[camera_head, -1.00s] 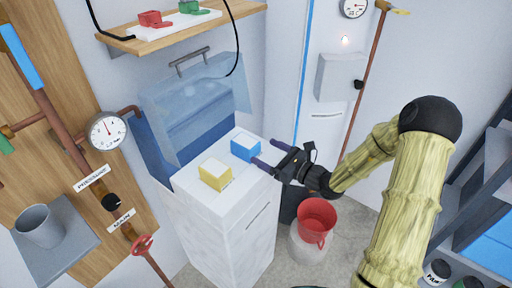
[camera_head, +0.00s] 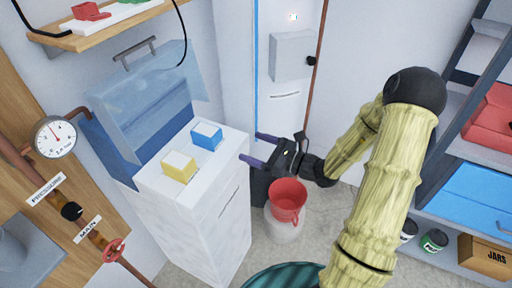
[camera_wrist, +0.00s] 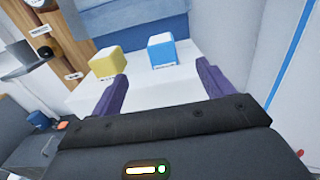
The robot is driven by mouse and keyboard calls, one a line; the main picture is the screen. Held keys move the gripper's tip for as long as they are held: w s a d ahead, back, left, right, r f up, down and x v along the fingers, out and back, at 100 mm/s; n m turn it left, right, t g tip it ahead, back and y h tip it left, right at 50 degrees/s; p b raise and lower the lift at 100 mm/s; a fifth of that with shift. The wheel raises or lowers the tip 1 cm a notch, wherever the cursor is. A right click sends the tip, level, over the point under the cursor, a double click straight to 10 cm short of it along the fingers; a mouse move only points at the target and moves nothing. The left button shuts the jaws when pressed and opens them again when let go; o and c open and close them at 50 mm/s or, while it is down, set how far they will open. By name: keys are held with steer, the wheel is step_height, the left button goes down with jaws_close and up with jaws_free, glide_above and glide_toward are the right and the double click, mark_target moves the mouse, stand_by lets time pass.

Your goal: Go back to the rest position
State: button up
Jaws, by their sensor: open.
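My gripper (camera_head: 255,148) is open and empty, its two purple fingers spread. In the head view it is held to the right of the white cabinet (camera_head: 212,225), pointing left. A yellow block (camera_head: 178,168) with a pale top and a blue block (camera_head: 206,136) with a pale top stand on the cabinet top. In the wrist view the yellow block (camera_wrist: 106,63) shows beyond the left finger and the blue block (camera_wrist: 162,51) shows between the fingers, apart from them.
A raised translucent blue lid (camera_head: 145,85) stands behind the cabinet. A red bucket (camera_head: 288,200) sits right of it, below my gripper. A shelf rack (camera_head: 455,145) stands at the right. A pressure gauge (camera_head: 55,137) and pipes with a red valve (camera_head: 114,250) are at the left.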

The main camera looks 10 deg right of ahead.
stand_by(0.4)
steer(key=s+a+r+n+g+h+p, duration=0.1)
steer(key=s+a+n+g+h+p, duration=0.15)
steer(key=s+n+g, duration=0.45)
steer(key=s+a+r+n+g+h+p, duration=0.1)
steer(key=s+a+n+g+h+p, duration=0.15)
steer(key=s+n+g, duration=0.5)
steer(key=s+d+r+n+t+h+p, duration=0.1)
steer(key=d+r+n+t+h+p, duration=0.5)
steer(key=d+r+n+h, duration=0.2)
step_height(320, 180, up, 2)
steer(key=n+h, duration=0.1)
steer(key=n, duration=0.2)
steer(key=shift+s+d+p, duration=0.3)
steer(key=shift+s+p, duration=0.1)
